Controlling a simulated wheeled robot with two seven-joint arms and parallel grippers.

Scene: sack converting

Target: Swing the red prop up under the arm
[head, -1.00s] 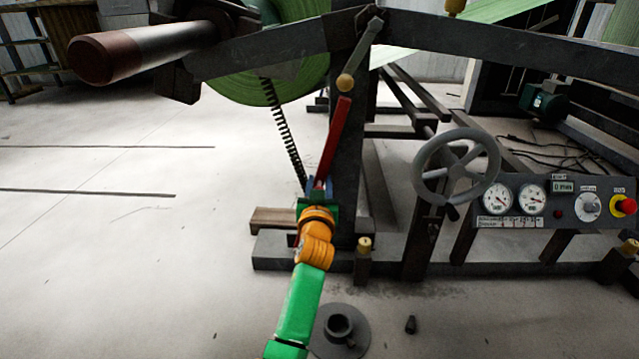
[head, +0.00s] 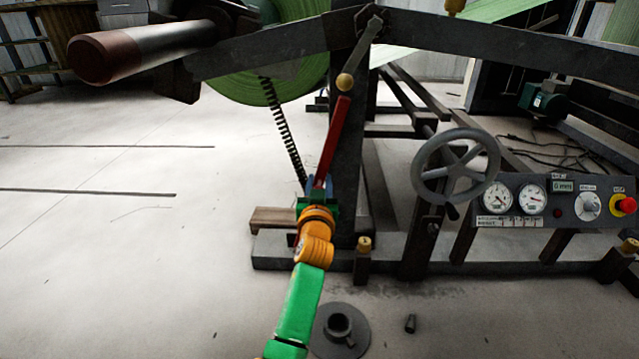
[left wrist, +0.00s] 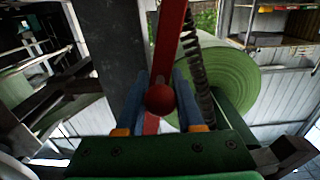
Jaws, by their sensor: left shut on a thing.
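The red prop (head: 334,135) is a flat red bar beside the dark upright post (head: 349,180) of the machine frame, leaning with its top to the right. My left gripper (head: 319,184) is shut on its lower end. In the left wrist view the prop (left wrist: 169,45) runs up between the blue fingers (left wrist: 167,110), with a red ball knob at the grip. The dark arm (head: 265,52) slopes overhead, above the prop's top. A lever with a brass knob (head: 345,81) hangs just above the prop's top. My right gripper is not in view.
A coil spring (head: 283,130) hangs left of the prop. A green roll (head: 268,85) is behind the arm. A handwheel (head: 456,168) and gauge panel (head: 555,203) stand to the right. A grey round base (head: 340,332) is on the floor. Open floor lies left.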

